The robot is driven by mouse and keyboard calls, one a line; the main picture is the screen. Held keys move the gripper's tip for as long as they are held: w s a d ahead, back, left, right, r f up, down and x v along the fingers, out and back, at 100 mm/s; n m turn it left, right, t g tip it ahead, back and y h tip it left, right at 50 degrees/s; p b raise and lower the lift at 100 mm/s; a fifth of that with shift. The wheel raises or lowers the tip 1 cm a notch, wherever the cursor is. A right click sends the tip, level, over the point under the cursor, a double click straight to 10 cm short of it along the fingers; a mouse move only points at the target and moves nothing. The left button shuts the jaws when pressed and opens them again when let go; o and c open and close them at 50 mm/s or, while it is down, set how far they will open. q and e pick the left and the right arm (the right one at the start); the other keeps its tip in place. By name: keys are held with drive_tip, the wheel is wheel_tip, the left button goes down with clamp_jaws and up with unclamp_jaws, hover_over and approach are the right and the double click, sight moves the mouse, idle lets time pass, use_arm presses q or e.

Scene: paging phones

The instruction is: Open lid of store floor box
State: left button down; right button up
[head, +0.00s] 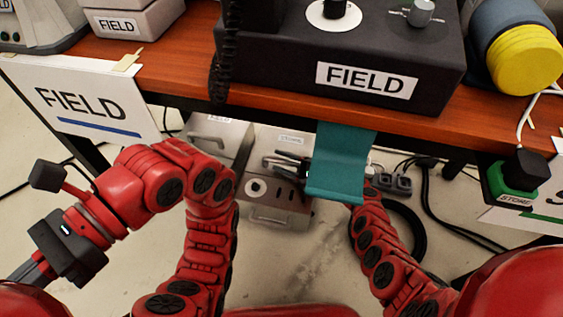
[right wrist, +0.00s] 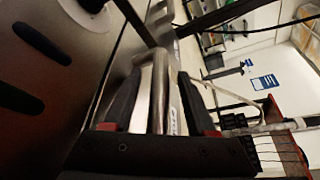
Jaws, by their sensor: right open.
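The store floor box (head: 278,215) is a grey metal box on the floor under the table, with a small STORE label on top and a round white dial on its front. My right gripper (head: 270,163) is over its top, partly hidden by a hanging teal cloth. In the right wrist view, my open right gripper (right wrist: 158,85) has a metal bar handle (right wrist: 159,100) between its fingers, which are not closed on it. A metal surface with dark slots (right wrist: 45,75) lies beside it. My left gripper (head: 35,270) is at the lower left, away from the box; its fingers are unclear.
A grey FIELD box (head: 218,132) stands left of the store box. The wooden table edge (head: 175,78) overhangs both, with the teal cloth (head: 338,175) hanging down. A black FIELD unit (head: 290,65) sits above. Cables (head: 425,200) lie on the floor at right.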

clamp_jaws()
idle(1.4)
